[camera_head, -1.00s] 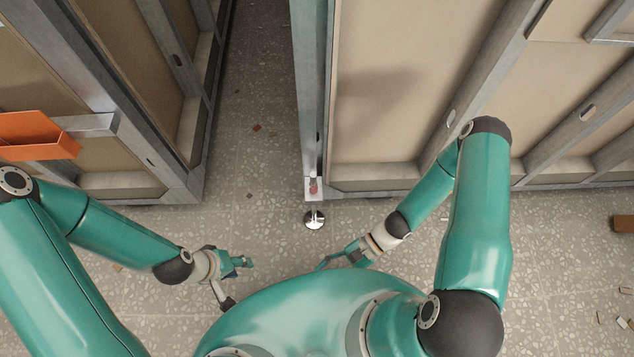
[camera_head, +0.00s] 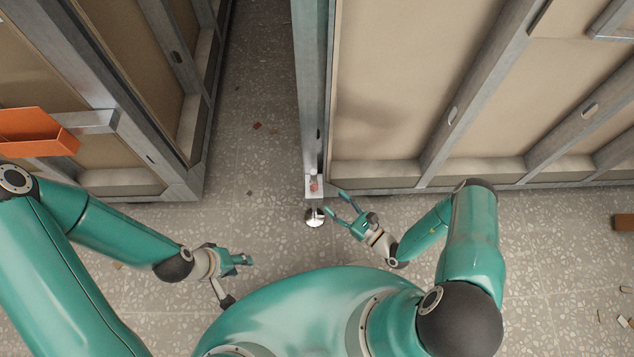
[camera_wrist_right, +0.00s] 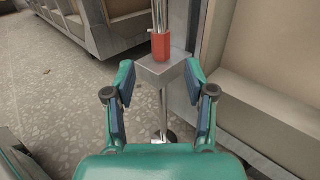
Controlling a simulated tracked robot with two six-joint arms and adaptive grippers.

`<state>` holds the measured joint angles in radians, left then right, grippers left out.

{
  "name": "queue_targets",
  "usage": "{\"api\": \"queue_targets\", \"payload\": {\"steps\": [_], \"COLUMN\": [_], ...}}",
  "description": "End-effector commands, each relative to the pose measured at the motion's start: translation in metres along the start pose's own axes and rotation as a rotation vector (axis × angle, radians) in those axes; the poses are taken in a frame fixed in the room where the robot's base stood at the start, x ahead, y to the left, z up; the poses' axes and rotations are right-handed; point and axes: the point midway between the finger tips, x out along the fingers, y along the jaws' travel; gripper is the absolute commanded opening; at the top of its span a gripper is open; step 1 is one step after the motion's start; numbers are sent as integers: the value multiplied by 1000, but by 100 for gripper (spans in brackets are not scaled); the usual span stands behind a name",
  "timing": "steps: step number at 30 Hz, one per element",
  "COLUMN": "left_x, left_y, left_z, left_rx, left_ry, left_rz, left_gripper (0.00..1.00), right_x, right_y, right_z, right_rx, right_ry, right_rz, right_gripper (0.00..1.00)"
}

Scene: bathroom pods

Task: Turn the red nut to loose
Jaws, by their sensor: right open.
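The red nut (camera_head: 314,184) sits on a small metal bracket at the foot of the pod's corner post. In the right wrist view the red nut (camera_wrist_right: 161,46) is around a vertical metal rod, above the bracket (camera_wrist_right: 162,70). My right gripper (camera_head: 339,202) is open and empty, just to the right of and short of the nut. In the right wrist view its two fingers (camera_wrist_right: 162,82) are spread on either side of the bracket, with the nut beyond them. My left gripper (camera_head: 246,260) is at the lower left, away from the nut; its opening is unclear.
A round metal foot (camera_head: 314,217) stands on the floor below the bracket. A pod frame (camera_head: 430,172) fills the right side, another pod (camera_head: 140,182) the left. An orange tray (camera_head: 38,134) is at far left. The speckled floor between the pods is mostly clear, with small scraps.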

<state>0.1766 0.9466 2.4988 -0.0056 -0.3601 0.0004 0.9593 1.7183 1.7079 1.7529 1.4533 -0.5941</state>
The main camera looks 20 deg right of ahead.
Motion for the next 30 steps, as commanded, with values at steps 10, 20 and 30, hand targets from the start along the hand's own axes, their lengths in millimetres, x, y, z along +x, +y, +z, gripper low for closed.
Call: {"api": "queue_targets", "payload": {"steps": [10,20,30], "left_x": [8,10,10], "left_y": [-3,-4,-4], "left_z": [0,0,0], "left_rx": [0,0,0], "left_ry": [0,0,0], "left_rz": [0,0,0], "left_gripper": [40,40,40], "right_x": [72,97,97], "right_y": [2,0,0], "right_z": [0,0,0], "right_rx": [-2,-1,-1], "right_ry": [-3,0,0], "right_rz": [5,0,0], "right_gripper": [55,55,40]}}
